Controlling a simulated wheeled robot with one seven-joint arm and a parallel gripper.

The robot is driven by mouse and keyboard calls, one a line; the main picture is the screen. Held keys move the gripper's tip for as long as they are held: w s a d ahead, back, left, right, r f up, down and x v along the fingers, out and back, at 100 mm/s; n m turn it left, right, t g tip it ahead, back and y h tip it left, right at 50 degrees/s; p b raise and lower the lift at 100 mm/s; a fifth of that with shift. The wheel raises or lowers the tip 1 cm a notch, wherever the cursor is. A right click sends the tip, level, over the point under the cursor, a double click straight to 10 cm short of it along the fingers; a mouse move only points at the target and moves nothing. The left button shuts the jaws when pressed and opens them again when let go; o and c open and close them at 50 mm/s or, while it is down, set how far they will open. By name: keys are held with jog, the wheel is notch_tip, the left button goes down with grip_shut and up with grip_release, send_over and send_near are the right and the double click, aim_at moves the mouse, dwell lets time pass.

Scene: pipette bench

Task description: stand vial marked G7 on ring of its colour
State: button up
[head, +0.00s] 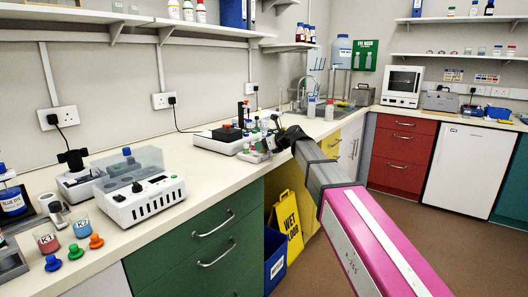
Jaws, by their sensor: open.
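My arm reaches from the lower right to the bench, and my gripper (279,138) is a small dark shape at its far end, beside a cluster of small bench items. It is open; I cannot make out anything between its fingers. A group of small vials or bottles (264,124) stands just left of and behind the gripper. Their markings are too small to read, so I cannot tell which is G7. No coloured ring can be made out clearly; my gripper and arm may hide some of that area.
A white instrument (222,139) sits left of the gripper. A larger white instrument with a clear lid (140,200), labelled beakers (46,238) and blue, green and orange stopper-like pieces (75,251) are at the left. A yellow wet-floor sign (288,225) stands below the bench.

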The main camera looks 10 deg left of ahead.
grip_shut()
jog(key=shift+r, duration=0.1)
